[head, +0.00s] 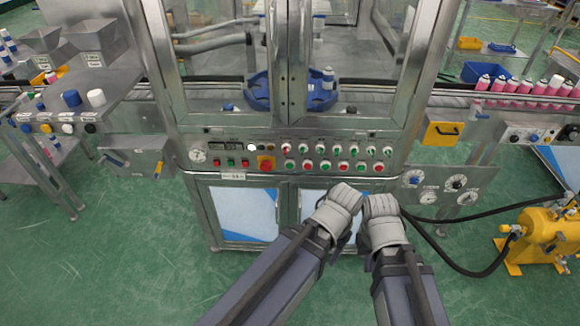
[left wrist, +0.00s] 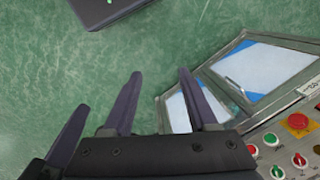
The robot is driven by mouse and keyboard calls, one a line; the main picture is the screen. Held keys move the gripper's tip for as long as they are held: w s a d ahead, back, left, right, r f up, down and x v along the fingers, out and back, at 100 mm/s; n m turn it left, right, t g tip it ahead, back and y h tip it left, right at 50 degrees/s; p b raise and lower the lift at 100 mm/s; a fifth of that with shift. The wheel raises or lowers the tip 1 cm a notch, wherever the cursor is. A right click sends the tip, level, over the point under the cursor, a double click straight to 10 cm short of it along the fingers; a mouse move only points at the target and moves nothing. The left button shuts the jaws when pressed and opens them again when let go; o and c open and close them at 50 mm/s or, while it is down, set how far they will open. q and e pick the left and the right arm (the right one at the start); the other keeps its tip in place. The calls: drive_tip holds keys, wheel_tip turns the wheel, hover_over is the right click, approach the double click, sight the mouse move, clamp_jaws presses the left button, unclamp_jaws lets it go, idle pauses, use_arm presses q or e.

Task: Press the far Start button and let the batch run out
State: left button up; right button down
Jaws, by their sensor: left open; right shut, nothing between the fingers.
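The control panel (head: 300,160) on the front of the crimping machine carries rows of green and red buttons, and the labels are too small to read, so I cannot tell which is the far Start button. The panel also shows at the right of the left wrist view (left wrist: 285,145). My left gripper (head: 341,207) is in front of and below the panel, apart from it; the left wrist view shows its dark fingers (left wrist: 160,78) spread and empty. My right gripper (head: 380,210) is beside it on the right, shut and empty, its fingertips mostly hidden.
Behind the glass doors are a blue star wheel (head: 258,92) and a can (head: 328,76). Pink cans (head: 515,86) stand on the right conveyor. A yellow pump (head: 545,238) with black hoses is on the floor at right. A side table (head: 85,85) is at left.

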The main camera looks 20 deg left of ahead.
use_arm(q)
clamp_jaws()
idle(1.4)
